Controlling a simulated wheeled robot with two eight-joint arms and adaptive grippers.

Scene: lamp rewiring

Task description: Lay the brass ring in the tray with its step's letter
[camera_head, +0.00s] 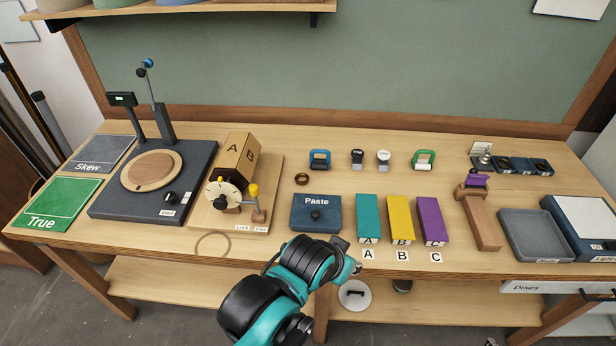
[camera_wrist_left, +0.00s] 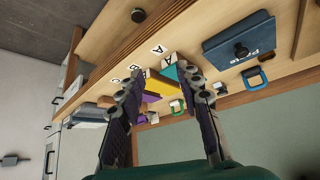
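The brass ring (camera_head: 302,179) lies flat on the table behind the blue Paste box (camera_head: 316,212). Three narrow coloured trays stand to the right of that box: teal marked A (camera_head: 368,216), yellow marked B (camera_head: 400,217) and purple marked C (camera_head: 432,219). A wooden block (camera_head: 238,155) on the left shows letters A and B on its faces. My left gripper (camera_head: 350,268) is at the table's front edge, in front of the Paste box and teal tray. The left wrist view shows its fingers (camera_wrist_left: 160,72) apart and empty. My right gripper is out of view.
Left are a dark scale base (camera_head: 155,190) with a round wooden plate, a green True mat (camera_head: 56,203) and a grey Skew mat (camera_head: 101,154). Stamps (camera_head: 357,159) stand behind. A wooden stand (camera_head: 480,222) and grey tray (camera_head: 535,236) are right.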

